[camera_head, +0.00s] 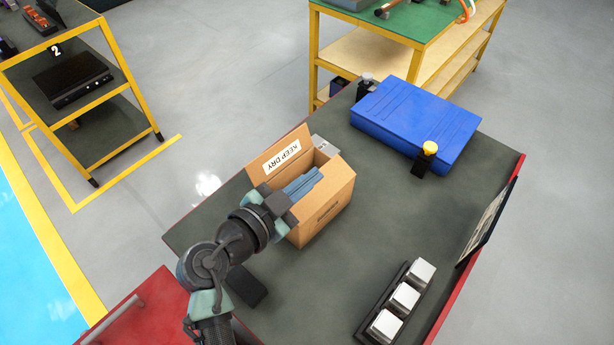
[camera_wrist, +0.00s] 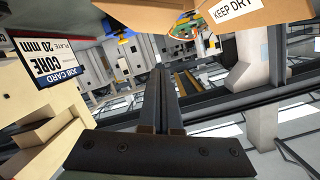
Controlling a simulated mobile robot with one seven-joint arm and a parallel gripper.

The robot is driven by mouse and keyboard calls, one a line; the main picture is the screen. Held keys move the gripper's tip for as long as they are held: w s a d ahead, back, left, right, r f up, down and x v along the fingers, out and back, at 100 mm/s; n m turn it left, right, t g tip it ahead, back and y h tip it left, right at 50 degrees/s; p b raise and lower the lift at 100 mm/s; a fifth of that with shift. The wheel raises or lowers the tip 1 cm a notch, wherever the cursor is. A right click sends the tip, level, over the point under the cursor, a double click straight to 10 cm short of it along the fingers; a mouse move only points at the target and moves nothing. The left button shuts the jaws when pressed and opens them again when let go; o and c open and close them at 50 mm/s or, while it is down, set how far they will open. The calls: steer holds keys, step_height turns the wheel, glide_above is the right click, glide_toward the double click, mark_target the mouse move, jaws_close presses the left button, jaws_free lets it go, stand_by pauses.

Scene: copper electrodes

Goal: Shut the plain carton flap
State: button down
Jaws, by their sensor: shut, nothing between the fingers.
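The open brown carton (camera_head: 333,207) stands on the dark bench top. Its flap with the KEEP DRY label (camera_head: 270,163) stands up on the far left side; this labelled flap also shows at the top right of the wrist view (camera_wrist: 209,20). I cannot clearly make out the plain flap in the head view. A strip of bare cardboard (camera_wrist: 150,12) at the top of the wrist view may be part of it. My gripper (camera_head: 314,177) is shut and empty, its fingers over the carton's opening, hiding part of the inside. The shut fingers also show in the wrist view (camera_wrist: 160,55).
A blue case (camera_head: 415,120) lies at the back of the bench. A dark rack with several white blocks (camera_head: 404,297) is at the front right. A framed panel (camera_head: 488,222) stands at the right edge. Bare bench top lies right of the carton.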

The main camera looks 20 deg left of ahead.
mark_target(320, 189)
steer(key=f, duration=0.1)
steer(key=w+f, duration=0.1)
steer(key=shift+w+a+f, duration=0.3)
steer(key=shift+w+f, duration=0.05)
steer(key=shift+f, duration=0.05)
steer(key=shift+w+a+f, duration=0.1)
steer(key=shift+a+f, duration=0.1)
steer(key=shift+f, duration=0.4)
steer(key=n+b, duration=0.1)
steer(key=f+n+b, duration=0.1)
steer(key=b, duration=0.1)
steer(key=a+f+n+h+b, duration=0.1)
steer(key=shift+w+g+b, duration=0.25)
steer(key=shift+g+b, duration=0.05)
steer(key=shift+b, duration=0.1)
steer(key=shift+a+f+b, duration=0.1)
steer(key=shift+b, duration=0.45)
steer(key=shift+r, duration=0.25)
